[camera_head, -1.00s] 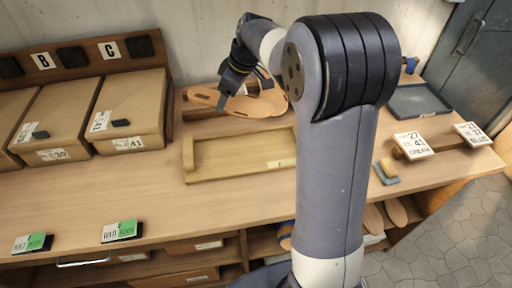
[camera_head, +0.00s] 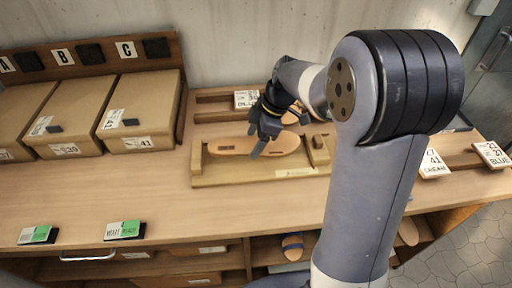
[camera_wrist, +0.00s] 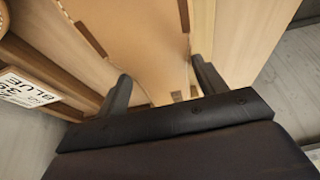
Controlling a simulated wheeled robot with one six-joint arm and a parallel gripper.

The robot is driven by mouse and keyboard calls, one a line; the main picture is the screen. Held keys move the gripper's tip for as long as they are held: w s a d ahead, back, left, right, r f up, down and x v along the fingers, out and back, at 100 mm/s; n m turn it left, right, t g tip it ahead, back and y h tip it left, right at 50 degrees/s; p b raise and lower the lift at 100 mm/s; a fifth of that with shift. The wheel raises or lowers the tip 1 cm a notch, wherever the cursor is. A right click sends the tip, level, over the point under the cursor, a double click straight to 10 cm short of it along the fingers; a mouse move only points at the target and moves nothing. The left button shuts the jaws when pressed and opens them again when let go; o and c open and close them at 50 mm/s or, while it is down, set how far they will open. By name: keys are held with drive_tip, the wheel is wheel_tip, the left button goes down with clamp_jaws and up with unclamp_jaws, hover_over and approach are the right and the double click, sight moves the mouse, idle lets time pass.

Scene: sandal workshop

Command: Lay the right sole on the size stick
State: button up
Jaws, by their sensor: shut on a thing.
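The sole (camera_head: 226,146) is a flat tan shape, held level over the wooden size stick (camera_head: 222,175). The size stick is a long tray with an end block at its left and a block (camera_head: 317,150) at the right, beyond the sole. I cannot tell whether the sole touches the stick. My gripper (camera_head: 263,146) is shut on the sole. In the wrist view, the sole (camera_wrist: 140,40) lies between the two dark fingers of my gripper (camera_wrist: 161,70). Which foot it fits is not clear.
Behind the stick is a wooden rack (camera_head: 212,117) with a label card (camera_head: 246,99) and another tan sole (camera_head: 292,116), partly hidden by my arm. Cardboard boxes (camera_head: 140,105) stand at the left. Wait/ready signs (camera_head: 124,230) sit at the front edge.

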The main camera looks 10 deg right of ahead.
drive_tip(key=shift+f, duration=2)
drive_tip(key=shift+f, duration=0.15)
drive_tip(key=o, duration=0.8)
drive_tip(key=v, duration=1.2)
drive_tip(key=x, duration=1.2)
drive_tip(key=shift+r, duration=1.75)
